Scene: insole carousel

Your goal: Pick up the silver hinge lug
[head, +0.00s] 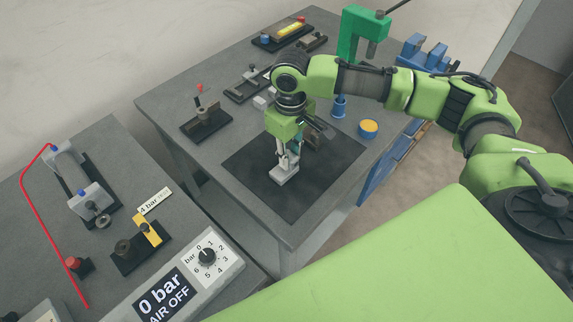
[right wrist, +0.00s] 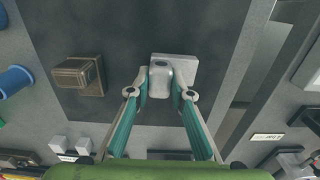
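The silver hinge lug (head: 284,175) is at the black mat (head: 250,165) on the grey table, below my right gripper (head: 285,158). In the right wrist view the lug (right wrist: 180,63) shows a flat pale plate with a rounded upright part. The fingertips of my right gripper (right wrist: 161,85) lie close along both sides of this upright part and look closed on it. I cannot tell whether the lug touches the mat. My left gripper is not in view.
A brown block (right wrist: 77,75) stands on the mat beside the lug. A blue spool (head: 339,107) and a yellow-topped cylinder (head: 369,128) stand to the right. A green press (head: 362,32) stands behind. The front of the mat is clear.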

